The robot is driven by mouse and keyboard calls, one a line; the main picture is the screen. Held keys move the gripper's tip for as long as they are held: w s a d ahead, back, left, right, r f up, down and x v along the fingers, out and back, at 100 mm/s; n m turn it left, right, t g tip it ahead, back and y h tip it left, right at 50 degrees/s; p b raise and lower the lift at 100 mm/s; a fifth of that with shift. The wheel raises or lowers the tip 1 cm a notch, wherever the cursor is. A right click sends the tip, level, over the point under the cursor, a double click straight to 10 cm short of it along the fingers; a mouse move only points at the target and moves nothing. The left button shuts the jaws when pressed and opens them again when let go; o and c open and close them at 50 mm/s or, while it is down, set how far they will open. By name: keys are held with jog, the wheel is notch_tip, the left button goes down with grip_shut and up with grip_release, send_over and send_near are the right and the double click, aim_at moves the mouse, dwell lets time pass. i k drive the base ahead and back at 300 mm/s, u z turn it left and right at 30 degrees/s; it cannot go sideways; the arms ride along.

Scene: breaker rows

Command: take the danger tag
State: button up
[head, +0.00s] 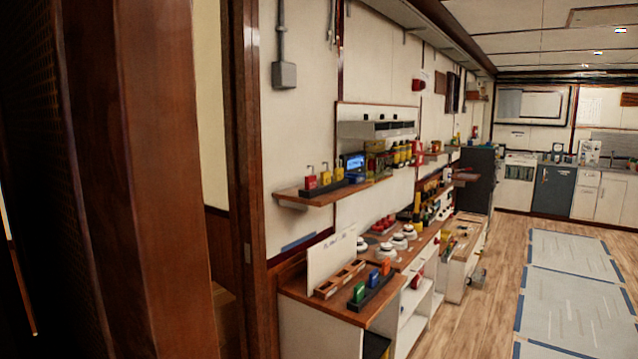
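I cannot pick out a danger tag for certain at this distance. A wall shelf (290,196) carries a dark rack with a red padlock (311,182), a yellow padlock (325,178) and another yellow one beside them. Below it, a wood-topped counter (303,288) holds a white card (330,253) standing upright, its writing too small to read. In front of the card lies a wooden compartment tray (340,279), its contents unclear. A dark rack nearby holds small green (360,292), blue (373,278) and orange (385,267) padlocks. My gripper is not in view.
A dark wooden post (140,180) and a door frame (246,150) fill the left side, close to me. White round devices (398,241) and small items crowd the counter farther along. The wood floor (470,325) is open right of the counter, beside blue-taped grey mats (570,312).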

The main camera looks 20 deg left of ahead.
aim_at(310, 181)
jog(key=i, duration=1.85)
jog(key=u, duration=2.95)
jog(key=i, duration=0.15)
jog(key=z, duration=0.4)
